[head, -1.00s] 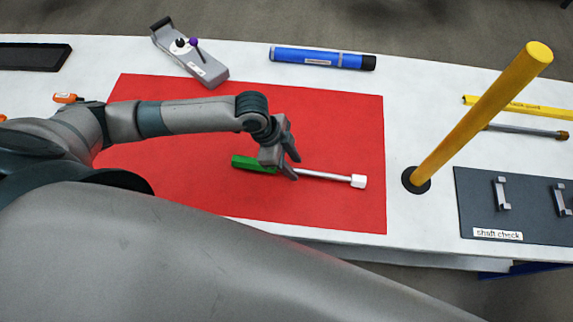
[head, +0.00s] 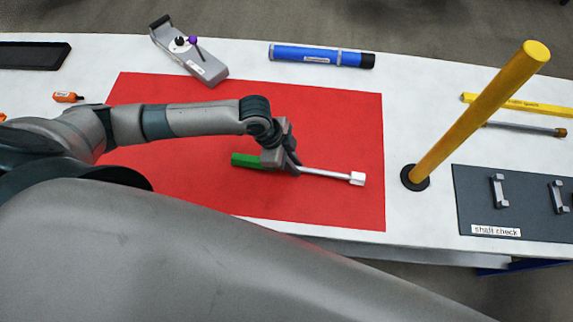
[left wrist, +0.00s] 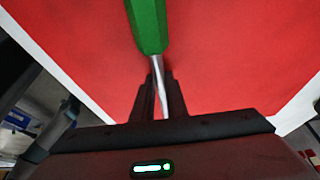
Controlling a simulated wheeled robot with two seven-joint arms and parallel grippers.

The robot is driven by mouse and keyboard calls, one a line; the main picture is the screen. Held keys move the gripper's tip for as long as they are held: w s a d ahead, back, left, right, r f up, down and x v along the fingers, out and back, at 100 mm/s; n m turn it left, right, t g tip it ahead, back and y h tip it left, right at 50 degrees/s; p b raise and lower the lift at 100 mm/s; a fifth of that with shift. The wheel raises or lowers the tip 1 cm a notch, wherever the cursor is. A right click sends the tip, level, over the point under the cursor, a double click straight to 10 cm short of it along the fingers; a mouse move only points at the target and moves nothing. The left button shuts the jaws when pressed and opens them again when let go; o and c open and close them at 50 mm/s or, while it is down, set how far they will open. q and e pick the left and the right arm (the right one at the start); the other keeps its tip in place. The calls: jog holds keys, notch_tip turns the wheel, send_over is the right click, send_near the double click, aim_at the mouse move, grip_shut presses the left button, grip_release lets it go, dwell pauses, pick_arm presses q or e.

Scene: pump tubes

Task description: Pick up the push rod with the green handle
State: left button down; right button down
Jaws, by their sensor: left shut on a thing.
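The push rod has a green handle (head: 246,160), a thin metal shaft (head: 325,173) and a white block-shaped end (head: 357,179). It lies across the red mat (head: 200,195), handle to the left. My left gripper (head: 293,169) is shut on the shaft just right of the handle. In the left wrist view the green handle (left wrist: 149,25) points away at the top, and the shaft runs between the two dark fingers (left wrist: 157,98). I cannot tell whether the rod is lifted off the mat. My right gripper is not in view.
A yellow post (head: 480,115) stands right of the mat. Beyond it are a dark "shaft check" board (head: 520,215) with brackets and yellow and metal rods. A blue tube (head: 305,54) and a grey lever box (head: 190,55) lie along the far side. The mat's far right is clear.

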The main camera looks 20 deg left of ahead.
aim_at(302, 168)
pick_arm(q)
jog(key=shift+r, duration=0.2)
jog(key=shift+r+b, duration=0.4)
jog(key=shift+r, duration=0.1)
notch_tip(302, 168, up, 2)
jog(key=shift+w+r+b, duration=0.1)
jog(key=shift+r+b, duration=0.1)
jog(key=shift+b, duration=0.35)
jog(key=s+d+r+b, duration=0.2)
jog(key=s+d+r, duration=0.5)
jog(key=s, duration=0.2)
jog(key=shift+d+r, duration=0.15)
jog(key=shift+d, duration=0.1)
jog(key=shift+s, duration=0.1)
